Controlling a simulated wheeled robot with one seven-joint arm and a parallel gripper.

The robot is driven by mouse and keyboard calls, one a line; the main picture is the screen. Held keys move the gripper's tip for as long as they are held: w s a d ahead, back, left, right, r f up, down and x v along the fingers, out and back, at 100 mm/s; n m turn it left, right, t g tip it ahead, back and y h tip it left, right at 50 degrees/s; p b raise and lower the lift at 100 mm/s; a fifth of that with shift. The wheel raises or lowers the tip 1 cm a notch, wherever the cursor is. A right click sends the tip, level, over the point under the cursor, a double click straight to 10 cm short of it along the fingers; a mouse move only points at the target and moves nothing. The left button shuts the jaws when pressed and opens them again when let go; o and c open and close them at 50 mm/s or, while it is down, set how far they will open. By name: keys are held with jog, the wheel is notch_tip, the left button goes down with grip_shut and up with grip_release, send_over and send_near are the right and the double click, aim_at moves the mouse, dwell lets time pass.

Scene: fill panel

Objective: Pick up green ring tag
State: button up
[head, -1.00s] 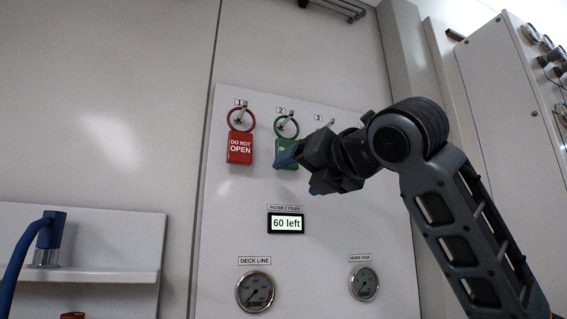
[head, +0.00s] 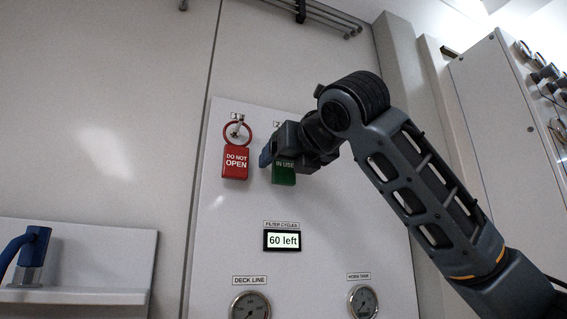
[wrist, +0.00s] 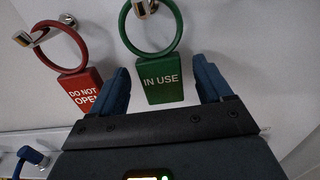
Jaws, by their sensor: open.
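The green ring tag (wrist: 162,82) reads "IN USE" and hangs by its ring from a metal hook (wrist: 145,8) on the panel. In the head view the tag (head: 284,174) shows its lower part, with its ring hidden behind my gripper (head: 283,160). In the wrist view my gripper (wrist: 164,88) is open, with one blue finger on each side of the green tag's plate. A gap shows between each finger and the plate, and I cannot tell if the fingers reach its full depth.
A red "DO NOT OPEN" tag (head: 235,162) hangs close on the left, near the left finger. Below are a "60 left" display (head: 282,240) and two gauges (head: 250,306). A shelf (head: 75,297) holding a blue-handled item (head: 32,258) is at lower left.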

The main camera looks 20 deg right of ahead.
jog(key=shift+w, duration=0.7)
jog(key=shift+c, duration=0.3)
jog(key=c, duration=1)
jog(key=shift+o, duration=0.2)
jog(key=shift+r+p, duration=1.55)
jog(key=shift+p, duration=0.25)
jog(key=shift+r, duration=0.2)
